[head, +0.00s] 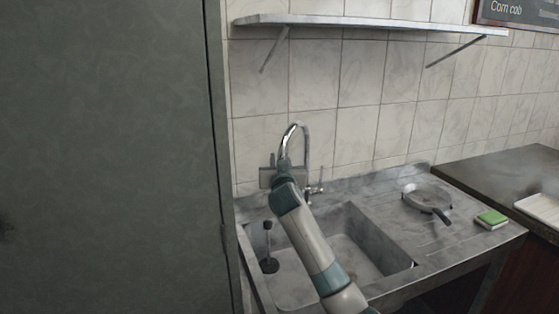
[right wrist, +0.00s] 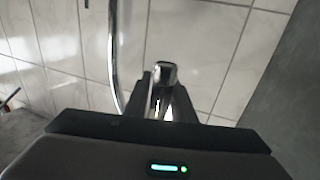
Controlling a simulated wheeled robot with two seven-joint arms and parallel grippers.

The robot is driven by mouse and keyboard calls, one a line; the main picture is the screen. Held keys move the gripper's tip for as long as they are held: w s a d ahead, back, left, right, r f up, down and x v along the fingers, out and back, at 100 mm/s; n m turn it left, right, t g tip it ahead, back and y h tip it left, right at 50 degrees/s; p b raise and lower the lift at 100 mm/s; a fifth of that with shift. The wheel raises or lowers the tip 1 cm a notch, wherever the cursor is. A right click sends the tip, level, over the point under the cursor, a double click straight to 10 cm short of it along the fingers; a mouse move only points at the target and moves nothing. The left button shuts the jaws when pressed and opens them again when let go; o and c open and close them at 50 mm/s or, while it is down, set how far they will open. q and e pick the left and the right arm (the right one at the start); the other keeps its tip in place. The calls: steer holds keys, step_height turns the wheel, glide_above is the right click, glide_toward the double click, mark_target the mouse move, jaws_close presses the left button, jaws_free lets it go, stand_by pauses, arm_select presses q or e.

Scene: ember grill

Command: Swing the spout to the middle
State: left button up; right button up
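The chrome spout (head: 297,126) arches up from the tap at the back of the sink (head: 372,226), its free end bent over to the left of its base. My right gripper (head: 281,168) is at that free end, with the arm reaching up across the sink. In the right wrist view the spout's end (right wrist: 165,72) sits between the two fingers of my right gripper (right wrist: 163,98), which look closed against its sides. The tap's base is partly hidden by my arm. My left gripper is out of view.
A tall grey cabinet (head: 110,150) stands close on the left. A black plunger (head: 268,262) is in the sink's left part. A pan (head: 427,196) and a green sponge (head: 491,217) lie on the drainboard at right. A shelf (head: 370,24) hangs above.

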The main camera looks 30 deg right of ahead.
jaws_close()
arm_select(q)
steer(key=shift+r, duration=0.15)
arm_select(e)
steer(key=shift+s, duration=0.1)
